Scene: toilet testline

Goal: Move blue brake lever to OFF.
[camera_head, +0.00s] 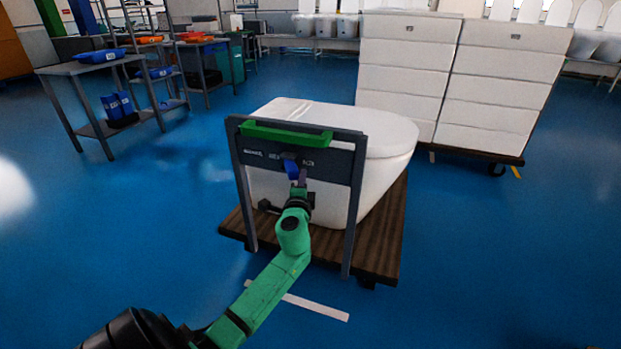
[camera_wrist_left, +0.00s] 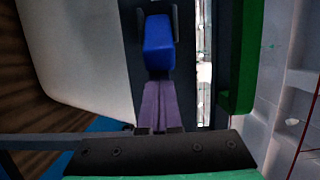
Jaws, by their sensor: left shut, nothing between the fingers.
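The blue brake lever (camera_head: 291,167) hangs on the dark panel of the cart's upright frame (camera_head: 242,190), below the green handle bar (camera_head: 287,135). In the left wrist view the blue lever (camera_wrist_left: 158,46) sits between two dark bracket sides. My left gripper (camera_head: 299,179) is at the lever's lower end. Its purple fingers (camera_wrist_left: 163,84) are shut together with nothing between them. Their tips are right at the lever's near end; I cannot tell whether they touch it. The ON and OFF marks are not readable. My right gripper is not in view.
The cart's wooden platform (camera_head: 383,240) carries a white toilet (camera_head: 350,190) close behind the frame. A second cart with stacked white boxes (camera_head: 455,80) stands at the back right. A metal table (camera_head: 75,68) with blue bins stands at the left. The blue floor around the cart is mostly clear.

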